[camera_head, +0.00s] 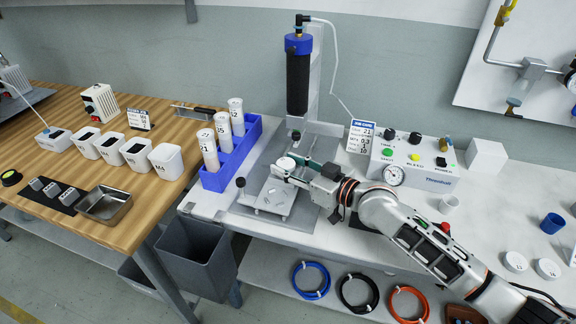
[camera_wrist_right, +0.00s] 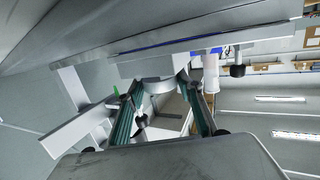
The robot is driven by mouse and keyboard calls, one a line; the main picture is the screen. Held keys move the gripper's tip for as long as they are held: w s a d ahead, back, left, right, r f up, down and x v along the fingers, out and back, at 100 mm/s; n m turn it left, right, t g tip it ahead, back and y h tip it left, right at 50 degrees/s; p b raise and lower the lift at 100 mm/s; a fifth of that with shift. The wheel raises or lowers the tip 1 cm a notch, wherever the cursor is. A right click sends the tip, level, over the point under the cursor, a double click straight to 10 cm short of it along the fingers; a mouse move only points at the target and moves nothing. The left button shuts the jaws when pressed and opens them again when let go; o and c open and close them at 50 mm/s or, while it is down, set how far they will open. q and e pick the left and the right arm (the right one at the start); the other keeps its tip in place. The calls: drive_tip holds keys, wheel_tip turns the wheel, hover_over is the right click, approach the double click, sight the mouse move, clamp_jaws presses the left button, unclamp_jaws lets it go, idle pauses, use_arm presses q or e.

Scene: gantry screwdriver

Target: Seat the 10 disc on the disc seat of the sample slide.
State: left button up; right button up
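A white disc (camera_head: 286,163) is at the fingertips of my right gripper (camera_head: 294,171), over the back part of the sample slide (camera_head: 268,199). Its number cannot be read. The right wrist view shows the disc (camera_wrist_right: 158,86) between the two teal fingers of my right gripper (camera_wrist_right: 162,92), which are closed on its sides. The slide is a pale metal plate under the black and blue cylinder (camera_head: 298,80). The disc seat is hidden by the disc and fingers; I cannot tell whether the disc touches it. My left gripper is not in view.
A blue rack (camera_head: 236,157) with several white tubes stands left of the slide. A control box (camera_head: 413,165) with buttons and gauge stands to the right. Two more white discs (camera_head: 515,262) (camera_head: 547,268) lie at the bench's right. A grey bin (camera_head: 197,255) hangs below left.

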sight(293, 171)
drive_tip(key=shift+o, duration=0.9)
drive_tip(key=shift+s+d+f, duration=0.1)
drive_tip(key=shift+f, duration=0.6)
drive_tip(key=shift+s+f, duration=0.1)
drive_tip(key=shift+s+d, duration=0.1)
drive_tip(key=shift+s, duration=0.05)
drive_tip(key=v, duration=0.6)
drive_tip(key=shift+r, duration=0.4)
drive_tip(key=shift+s+d+r, duration=0.4)
drive_tip(key=shift+d, duration=0.15)
